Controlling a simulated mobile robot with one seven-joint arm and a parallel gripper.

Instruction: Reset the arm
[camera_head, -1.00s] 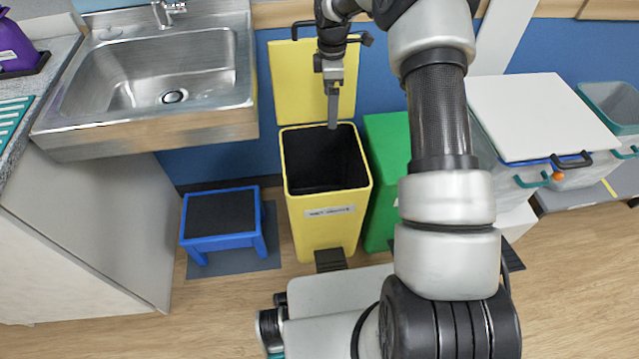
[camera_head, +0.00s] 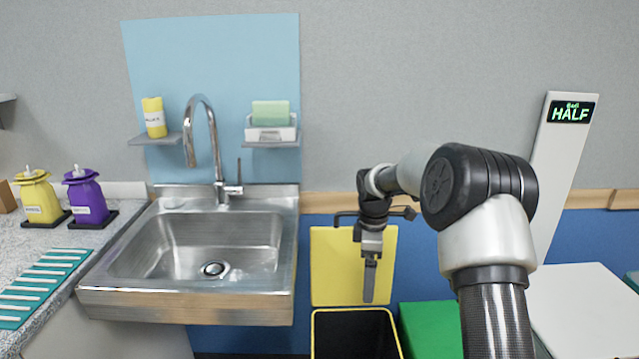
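My gripper (camera_head: 370,285) hangs at the end of my bent arm (camera_head: 470,200), pointing down. It is in front of the raised yellow lid (camera_head: 338,268) and above the black opening of the yellow bin (camera_head: 315,335). I see its fingers from one side as a single narrow grey shape, so whether they are open or shut does not show. No held object is visible in it.
A steel sink (camera_head: 200,245) with a tall faucet (camera_head: 213,140) is to the left. A green bin (camera_head: 430,328) and a white-topped surface (camera_head: 585,310) are to the right. Purple (camera_head: 87,196) and yellow (camera_head: 40,198) bottles stand on the left counter. A "HALF" sign (camera_head: 571,112) is on the right.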

